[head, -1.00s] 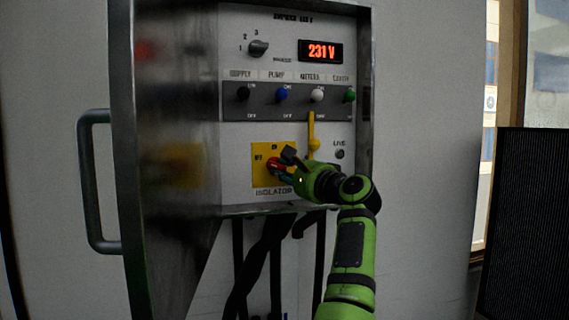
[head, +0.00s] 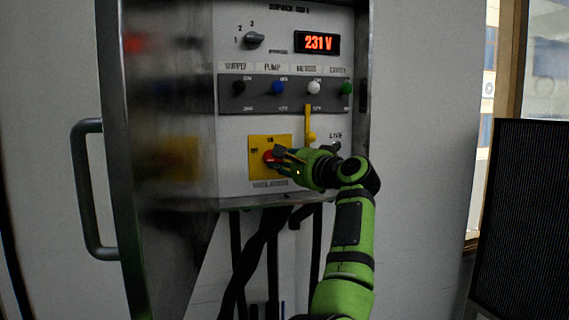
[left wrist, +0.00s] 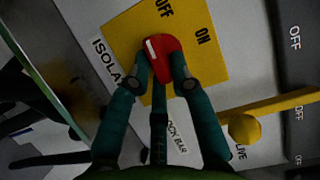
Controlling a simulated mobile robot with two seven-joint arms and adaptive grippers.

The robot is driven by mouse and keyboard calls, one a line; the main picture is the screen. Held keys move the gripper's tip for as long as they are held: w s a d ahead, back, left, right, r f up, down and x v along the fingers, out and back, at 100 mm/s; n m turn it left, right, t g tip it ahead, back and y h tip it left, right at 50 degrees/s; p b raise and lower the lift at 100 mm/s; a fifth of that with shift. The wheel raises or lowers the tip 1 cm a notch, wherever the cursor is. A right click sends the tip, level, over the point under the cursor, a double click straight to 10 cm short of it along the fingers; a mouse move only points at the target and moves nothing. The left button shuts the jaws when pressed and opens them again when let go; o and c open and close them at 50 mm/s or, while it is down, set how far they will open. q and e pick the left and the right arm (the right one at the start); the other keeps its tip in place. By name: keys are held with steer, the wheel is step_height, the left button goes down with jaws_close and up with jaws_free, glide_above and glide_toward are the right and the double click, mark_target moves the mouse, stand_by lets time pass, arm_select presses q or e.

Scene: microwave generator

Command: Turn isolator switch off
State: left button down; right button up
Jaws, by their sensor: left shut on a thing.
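The isolator switch is a red knob (head: 269,157) with a white mark, on a yellow plate (head: 256,175) low on the panel. The plate reads OFF at its left and ON at its top in the head view. My left gripper (head: 281,160) reaches it from the right. In the left wrist view, the fingers (left wrist: 163,72) are shut on the red knob (left wrist: 165,45), one on each side. The white mark sits on the knob's left there; I cannot tell which label it points at. My right gripper is not in view.
A yellow lock bar (head: 308,120) hangs just right of the plate, close to my left gripper. Above are a row of toggles (head: 278,87), a selector (head: 254,39) and a 231 V display (head: 317,42).

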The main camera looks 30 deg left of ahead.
arm_select(q)
steer(key=c, duration=1.3)
jaws_free()
steer(key=shift+s+a, duration=0.25)
steer(key=shift+o, duration=0.9)
steer(key=shift+s+a+r, duration=0.1)
steer(key=shift+s+a, duration=0.05)
steer(key=shift+s, duration=0.25)
steer(key=shift+w, duration=0.2)
steer(key=v, duration=1.2)
